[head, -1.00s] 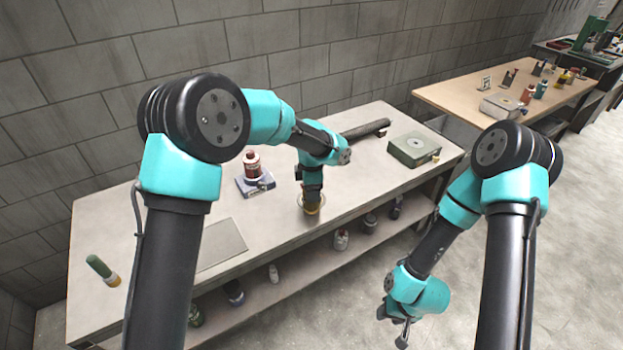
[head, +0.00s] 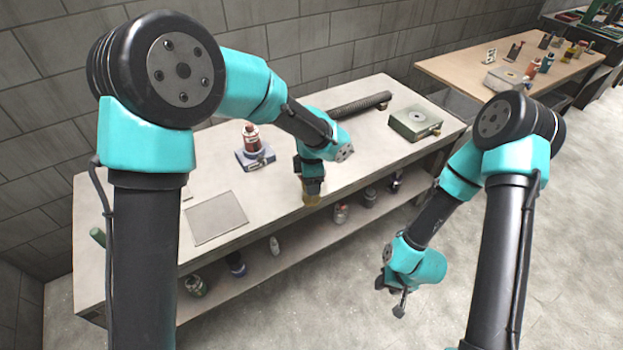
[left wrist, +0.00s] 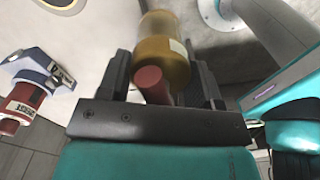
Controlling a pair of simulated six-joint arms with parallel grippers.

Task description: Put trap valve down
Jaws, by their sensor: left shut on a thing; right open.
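My left gripper (head: 311,188) is shut on an amber cylinder with a dark red stub, which I take for the trap valve (head: 311,199). It hangs below the fingers by the front edge of the near workbench; I cannot tell whether it touches anything. In the left wrist view the amber body (left wrist: 165,48) lies beyond the fingers (left wrist: 165,85) and the red stub points back between them. My right gripper (head: 398,300) is open and empty, low over the floor in front of the bench.
The bench (head: 270,192) carries a flat grey plate (head: 215,217), a red bottle on a blue-grey block (head: 255,157), a dark mesh tube (head: 360,104) and a green box (head: 415,123). Several jars stand on its lower shelf. A second table (head: 460,73) stands at the back right.

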